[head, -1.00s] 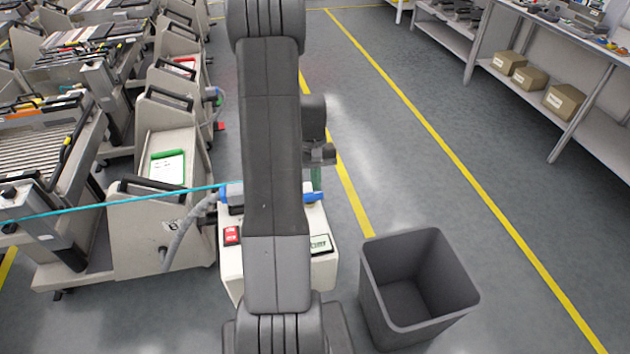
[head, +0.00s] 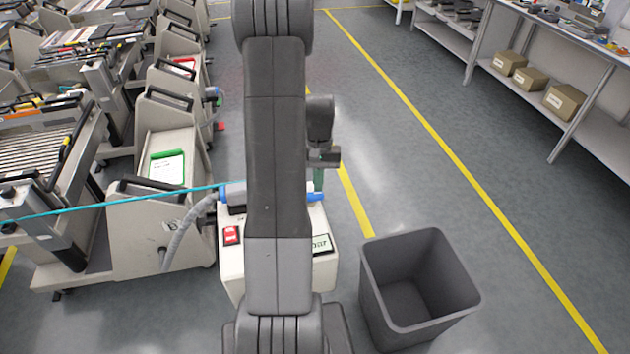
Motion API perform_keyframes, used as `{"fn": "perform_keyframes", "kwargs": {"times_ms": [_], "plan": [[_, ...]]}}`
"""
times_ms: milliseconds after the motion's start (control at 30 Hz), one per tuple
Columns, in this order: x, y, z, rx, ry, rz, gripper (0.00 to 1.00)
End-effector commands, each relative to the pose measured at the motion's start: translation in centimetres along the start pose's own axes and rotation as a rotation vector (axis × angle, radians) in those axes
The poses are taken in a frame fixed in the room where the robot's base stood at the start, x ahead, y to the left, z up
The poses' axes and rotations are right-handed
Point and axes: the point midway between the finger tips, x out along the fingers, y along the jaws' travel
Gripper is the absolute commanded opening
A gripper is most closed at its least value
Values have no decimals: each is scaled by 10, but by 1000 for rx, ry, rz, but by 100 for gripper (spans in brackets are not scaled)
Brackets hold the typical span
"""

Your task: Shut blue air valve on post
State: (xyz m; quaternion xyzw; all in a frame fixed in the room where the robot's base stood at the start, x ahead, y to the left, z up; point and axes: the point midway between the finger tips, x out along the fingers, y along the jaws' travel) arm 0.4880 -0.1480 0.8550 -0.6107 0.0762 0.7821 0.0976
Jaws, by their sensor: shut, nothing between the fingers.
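A beige post (head: 318,222) stands in front of me, with its middle hidden behind my own arm. A blue piece (head: 315,197), which looks like the valve's handle, sticks out to the right of my arm at the top of the post. The rest of the valve is hidden by the arm. My gripper (head: 319,180) shows just right of the arm, shut and empty, with its narrow greenish tip pointing down right above the blue piece. I cannot tell whether they touch.
A grey open bin (head: 420,285) stands right of the post. A teal hose (head: 110,204) runs leftward across a beige trolley (head: 140,235). A red switch (head: 231,235) is on the post's left side. The floor beyond the bin is clear.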

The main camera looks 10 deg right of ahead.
Motion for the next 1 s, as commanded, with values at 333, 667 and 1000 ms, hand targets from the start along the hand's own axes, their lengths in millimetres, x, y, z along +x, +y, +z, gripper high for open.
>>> {"fn": "perform_keyframes", "kwargs": {"times_ms": [333,667,1000], "plan": [[3,8,7,256,-2,-64,0],[5,13,16,514,-1,-128,0],[7,16,26,779,-1,-194,0]]}}
